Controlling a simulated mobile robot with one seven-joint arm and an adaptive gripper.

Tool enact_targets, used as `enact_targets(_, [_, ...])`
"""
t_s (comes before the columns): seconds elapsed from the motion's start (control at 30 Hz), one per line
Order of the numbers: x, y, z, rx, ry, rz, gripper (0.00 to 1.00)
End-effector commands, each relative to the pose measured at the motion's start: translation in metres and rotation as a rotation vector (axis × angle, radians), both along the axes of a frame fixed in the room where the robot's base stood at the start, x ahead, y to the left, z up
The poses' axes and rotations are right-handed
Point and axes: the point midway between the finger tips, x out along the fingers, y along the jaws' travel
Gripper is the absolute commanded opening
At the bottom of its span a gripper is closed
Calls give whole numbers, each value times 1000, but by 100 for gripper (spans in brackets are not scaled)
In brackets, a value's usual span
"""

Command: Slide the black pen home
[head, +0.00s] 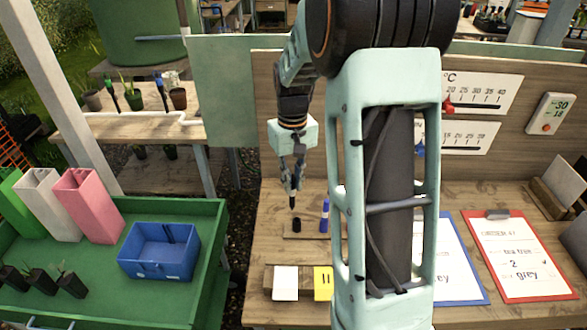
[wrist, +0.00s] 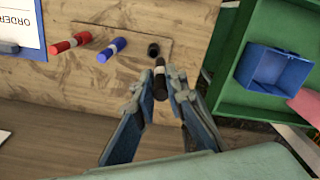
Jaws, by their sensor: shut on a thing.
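My gripper (head: 292,180) is shut on the black pen (wrist: 160,80), which hangs down between the fingertips. In the head view the pen's lower end (head: 292,201) shows just above a short black socket (head: 297,224) on a wooden board (head: 312,235). A small gap shows between pen and socket. In the wrist view the socket (wrist: 153,49) lies just beyond the pen's end, with a dark opening. A blue pen (head: 325,215) stands on the same board. A red pen (wrist: 68,43) stands beyond it in the wrist view; my arm hides it in the head view.
A white card (head: 285,283) and a yellow card (head: 323,283) stand in front of the board. Clipboards (head: 520,258) lie to the right. A green cart with a blue bin (head: 160,250) stands left. Bare wood surrounds the board.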

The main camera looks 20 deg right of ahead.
Motion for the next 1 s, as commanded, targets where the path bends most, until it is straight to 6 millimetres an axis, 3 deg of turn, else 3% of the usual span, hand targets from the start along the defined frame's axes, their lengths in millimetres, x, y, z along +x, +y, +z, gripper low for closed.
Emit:
enact_targets(0.1, [2,-14,14,-1,0,6,0])
enact_targets(0.23, [3,-16,12,-2,1,12,0])
enact_targets(0.73, [3,-16,-35,-2,1,10,0])
enact_targets(1.0, [3,-16,-43,-2,0,10,0])
